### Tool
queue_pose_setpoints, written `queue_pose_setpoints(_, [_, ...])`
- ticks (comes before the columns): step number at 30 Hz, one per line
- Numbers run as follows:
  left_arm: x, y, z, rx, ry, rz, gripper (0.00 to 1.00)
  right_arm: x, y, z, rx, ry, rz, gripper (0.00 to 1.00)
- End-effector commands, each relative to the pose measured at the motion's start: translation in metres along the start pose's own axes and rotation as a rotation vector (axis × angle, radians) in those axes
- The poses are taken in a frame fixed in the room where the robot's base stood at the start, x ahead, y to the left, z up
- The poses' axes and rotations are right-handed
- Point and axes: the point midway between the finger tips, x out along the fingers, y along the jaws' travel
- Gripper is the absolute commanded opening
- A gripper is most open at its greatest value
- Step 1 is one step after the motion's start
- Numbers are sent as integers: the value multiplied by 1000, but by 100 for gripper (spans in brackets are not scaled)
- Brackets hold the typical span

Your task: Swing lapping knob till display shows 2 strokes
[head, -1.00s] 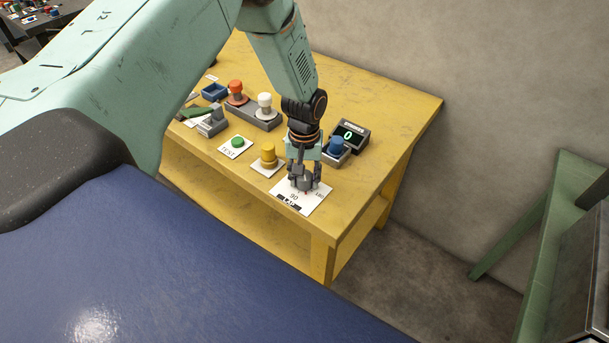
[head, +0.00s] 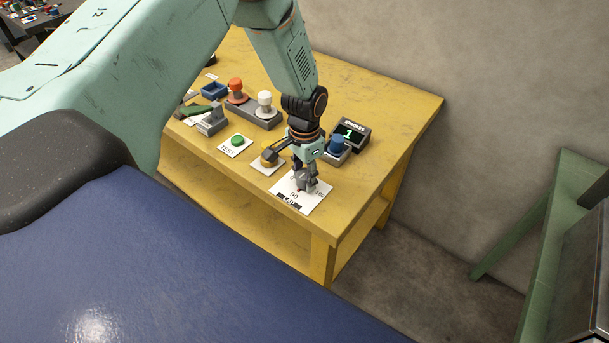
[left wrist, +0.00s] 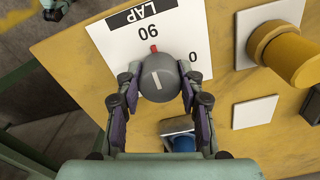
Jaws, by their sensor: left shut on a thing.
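The lapping knob (left wrist: 158,80) is a grey round knob with a white line on top and a red pointer at its edge. It sits on a white dial plate (left wrist: 109,40) marked LAP, and its red pointer is close to the 90 mark in the left wrist view. My left gripper (left wrist: 157,74) has a finger on each side of the knob and is shut on it. In the head view my left gripper (head: 305,179) partly hides the knob. The display (head: 349,134) shows a green 1.
The yellow table (head: 395,110) also carries a blue knob (head: 336,146) by the display, a yellow knob (left wrist: 288,55), a green TEST button (head: 238,141), a white knob (head: 265,103) and an orange knob (head: 236,90). Bare tabletop lies right of the display.

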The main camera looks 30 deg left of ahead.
Motion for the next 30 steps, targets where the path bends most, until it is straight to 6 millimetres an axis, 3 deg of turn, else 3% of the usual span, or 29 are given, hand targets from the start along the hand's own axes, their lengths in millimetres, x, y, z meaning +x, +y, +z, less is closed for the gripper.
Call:
queue_pose_setpoints(23, [-2,-2,-3,94,9,-5,6,1,0,0,0,0,0,40])
queue_pose_setpoints(24, [-2,-2,-3,93,9,-5,40,1,0,0,0,0,0,40])
queue_pose_setpoints(30, [-2,-1,-2,93,6,-3,57,2,0,0,0,0,0,40])
